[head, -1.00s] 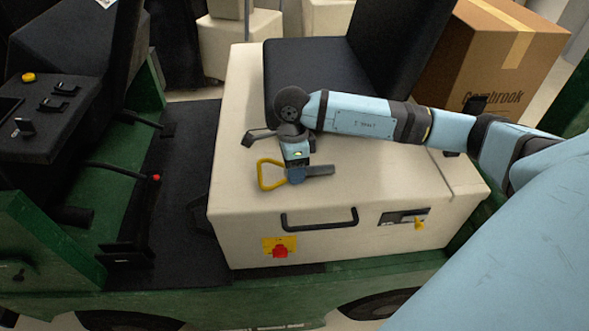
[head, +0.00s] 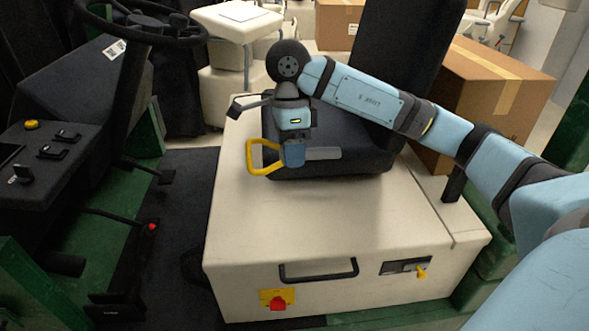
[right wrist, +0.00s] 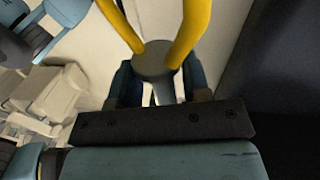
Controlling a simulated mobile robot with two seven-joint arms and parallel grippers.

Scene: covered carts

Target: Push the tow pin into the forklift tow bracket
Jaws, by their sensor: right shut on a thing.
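The tow pin (head: 262,157) has a yellow loop handle and a grey shaft. My right gripper (head: 294,153) is shut on it, with the loop to the left and the shaft pointing right, in front of the black seat. In the right wrist view the yellow handle of the tow pin (right wrist: 190,35) rises from a round grey head (right wrist: 156,60) between the fingers of my right gripper (right wrist: 158,85). The forklift tow bracket cannot be made out in either view. My left gripper is not in view.
A steering wheel (head: 140,22) and control panel (head: 45,150) are at left. A cardboard box (head: 485,90) is behind at right.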

